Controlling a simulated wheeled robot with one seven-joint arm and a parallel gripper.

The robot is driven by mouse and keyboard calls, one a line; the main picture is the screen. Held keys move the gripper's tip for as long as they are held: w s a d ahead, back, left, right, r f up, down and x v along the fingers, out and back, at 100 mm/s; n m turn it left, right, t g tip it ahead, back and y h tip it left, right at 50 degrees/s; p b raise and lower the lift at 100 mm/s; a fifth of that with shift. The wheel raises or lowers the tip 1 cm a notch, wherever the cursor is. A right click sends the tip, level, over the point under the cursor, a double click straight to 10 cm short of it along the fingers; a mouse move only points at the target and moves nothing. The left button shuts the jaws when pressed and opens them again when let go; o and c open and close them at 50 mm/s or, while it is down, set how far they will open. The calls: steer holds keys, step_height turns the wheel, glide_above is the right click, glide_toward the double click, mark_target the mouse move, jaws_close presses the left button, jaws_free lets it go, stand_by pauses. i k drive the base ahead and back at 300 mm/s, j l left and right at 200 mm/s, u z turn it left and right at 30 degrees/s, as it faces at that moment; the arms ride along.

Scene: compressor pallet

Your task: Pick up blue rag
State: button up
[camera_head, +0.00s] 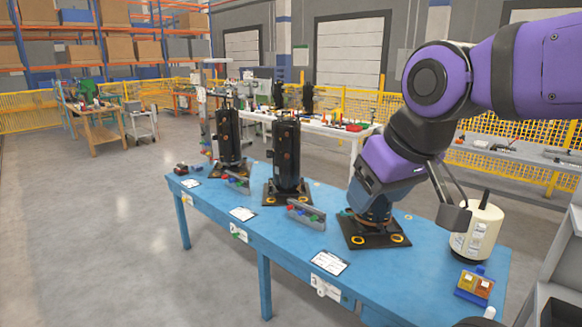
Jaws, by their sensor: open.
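I cannot make out a blue rag for certain in the head view; the blue tabletop and my arm make it hard to tell. A small blue patch (478,270) shows by the yellow blocks at the table's front right, but I cannot tell whether it is cloth or part of a holder. My gripper (457,212) is over the right part of the blue table (395,268), in front of a cream canister (478,232). It is open, and I see nothing held in it. My arm hides part of the table behind it.
Two black compressors (287,158) (228,138) stand upright on dark plates at the left and middle. A third dark plate (374,239) lies under my arm. Floor at left is clear.

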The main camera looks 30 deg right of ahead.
mark_target(198, 169)
steer(key=i+j+u, duration=0.2)
steer(key=i, duration=0.25)
steer(key=i+u, duration=0.25)
steer(key=i, duration=0.25)
steer(key=i+u, duration=0.15)
steer(key=i, duration=1.6)
steer(key=i+j+z, duration=0.1)
steer(key=i, duration=1.65)
steer(key=i+j+z, duration=0.15)
steer(key=i+z, duration=0.25)
steer(key=i, duration=0.15)
steer(key=i+j+z, duration=0.35)
steer(key=i, duration=0.15)
steer(key=i+j+z, duration=0.4)
steer(key=i+j, duration=0.05)
steer(key=i, duration=0.05)
